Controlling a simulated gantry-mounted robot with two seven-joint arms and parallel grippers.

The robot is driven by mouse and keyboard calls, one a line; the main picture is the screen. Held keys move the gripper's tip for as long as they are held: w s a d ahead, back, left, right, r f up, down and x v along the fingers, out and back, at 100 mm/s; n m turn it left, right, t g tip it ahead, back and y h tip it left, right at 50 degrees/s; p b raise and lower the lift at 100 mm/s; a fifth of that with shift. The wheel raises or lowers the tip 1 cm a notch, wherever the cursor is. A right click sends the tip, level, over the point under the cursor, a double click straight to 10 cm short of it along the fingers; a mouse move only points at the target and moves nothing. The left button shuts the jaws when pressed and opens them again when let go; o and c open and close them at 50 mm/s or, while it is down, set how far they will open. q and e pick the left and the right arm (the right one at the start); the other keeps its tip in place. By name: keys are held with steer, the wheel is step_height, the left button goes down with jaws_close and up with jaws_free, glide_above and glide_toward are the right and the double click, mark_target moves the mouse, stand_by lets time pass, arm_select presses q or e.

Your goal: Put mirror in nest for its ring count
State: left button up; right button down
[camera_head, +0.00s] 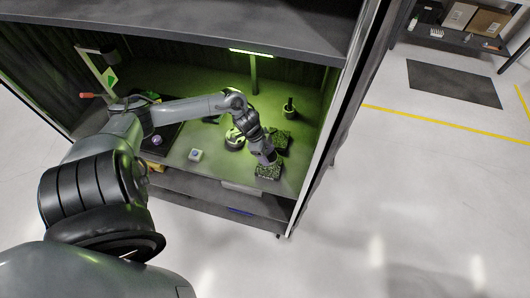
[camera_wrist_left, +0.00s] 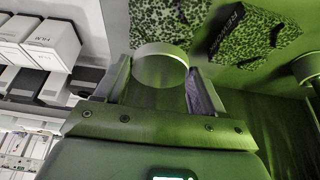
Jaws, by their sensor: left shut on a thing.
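My left gripper (camera_head: 268,163) reaches into the green-lit cabinet, low over the nearer speckled green block (camera_head: 268,173). In the left wrist view the fingers (camera_wrist_left: 160,88) are shut on a round, smooth disc, the mirror (camera_wrist_left: 160,68), which reflects green. I cannot tell whether the mirror touches a block, and no ring marks can be read. My right gripper is in neither view.
A round pale-and-dark object (camera_head: 234,138) and a small white block with a blue top (camera_head: 195,155) stand left of my gripper. A small pot (camera_head: 289,109) stands behind. The cabinet's right post (camera_head: 325,140) is close to the right.

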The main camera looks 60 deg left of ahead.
arm_select(q)
steer(key=shift+f+b, duration=1.9)
steer(key=shift+b, duration=0.15)
steer(key=shift+f+b, duration=0.4)
steer(key=shift+f, duration=0.45)
steer(key=shift+f, duration=0.1)
steer(key=shift+p, duration=0.55)
steer(key=shift+f, duration=0.35)
steer(key=shift+f, duration=0.2)
stand_by(0.5)
